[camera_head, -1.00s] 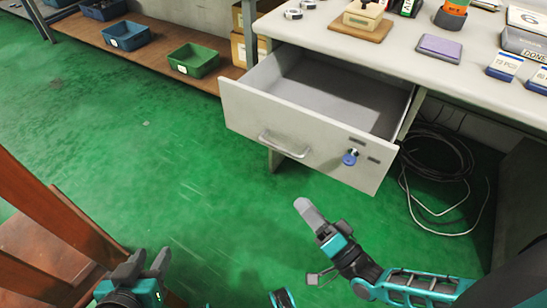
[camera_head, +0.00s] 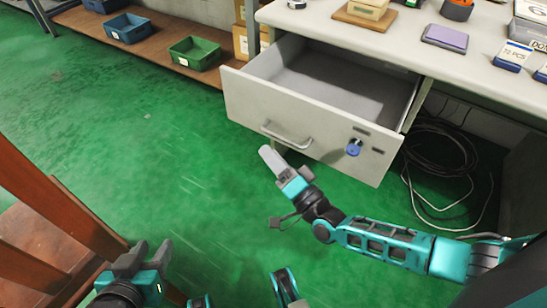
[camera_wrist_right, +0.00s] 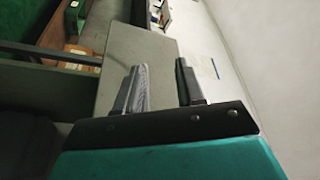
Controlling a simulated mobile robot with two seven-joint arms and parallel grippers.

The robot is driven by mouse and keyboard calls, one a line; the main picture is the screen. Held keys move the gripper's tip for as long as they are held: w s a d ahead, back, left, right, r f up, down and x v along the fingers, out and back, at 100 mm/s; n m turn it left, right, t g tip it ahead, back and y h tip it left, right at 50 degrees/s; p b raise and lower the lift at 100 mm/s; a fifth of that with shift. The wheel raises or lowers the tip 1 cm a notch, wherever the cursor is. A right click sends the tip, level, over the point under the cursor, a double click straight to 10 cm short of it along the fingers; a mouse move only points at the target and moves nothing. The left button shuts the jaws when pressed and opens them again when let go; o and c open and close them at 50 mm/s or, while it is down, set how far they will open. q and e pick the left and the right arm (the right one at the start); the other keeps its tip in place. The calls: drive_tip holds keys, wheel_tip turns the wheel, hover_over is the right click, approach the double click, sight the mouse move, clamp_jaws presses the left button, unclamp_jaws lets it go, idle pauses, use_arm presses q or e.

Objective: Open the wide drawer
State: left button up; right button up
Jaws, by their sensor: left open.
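The wide drawer (camera_head: 310,125) under the workbench stands pulled out, its empty inside showing. Its front carries a bar handle (camera_head: 285,136) and a lock with a blue key tag (camera_head: 354,147). My right gripper (camera_head: 268,155) is just below and left of the handle in the picture, apparently apart from it. In the right wrist view its two fingers (camera_wrist_right: 163,85) are spread with nothing between them. My left gripper (camera_head: 148,250) is open and empty at the lower left, far from the drawer.
The workbench top (camera_head: 400,45) holds boxes and a purple pad (camera_head: 445,38). Coiled black cable (camera_head: 440,150) lies under the bench at right. A low shelf with a green bin (camera_head: 194,52) and blue bins is behind. Brown wooden furniture (camera_head: 45,195) stands at left. Green floor is clear between.

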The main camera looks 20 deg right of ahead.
drive_tip(key=shift+c, duration=0.4)
clamp_jaws()
idle(0.4)
idle(0.5)
drive_tip(key=shift+o, duration=0.4)
unclamp_jaws()
drive_tip(key=shift+s, duration=0.1)
drive_tip(key=p+v, duration=0.1)
drive_tip(key=v, duration=1.1)
drive_tip(key=shift+s+d+f+p, duration=0.15)
drive_tip(key=shift+s+d+p, duration=0.1)
drive_tip(key=shift+s+p, duration=0.15)
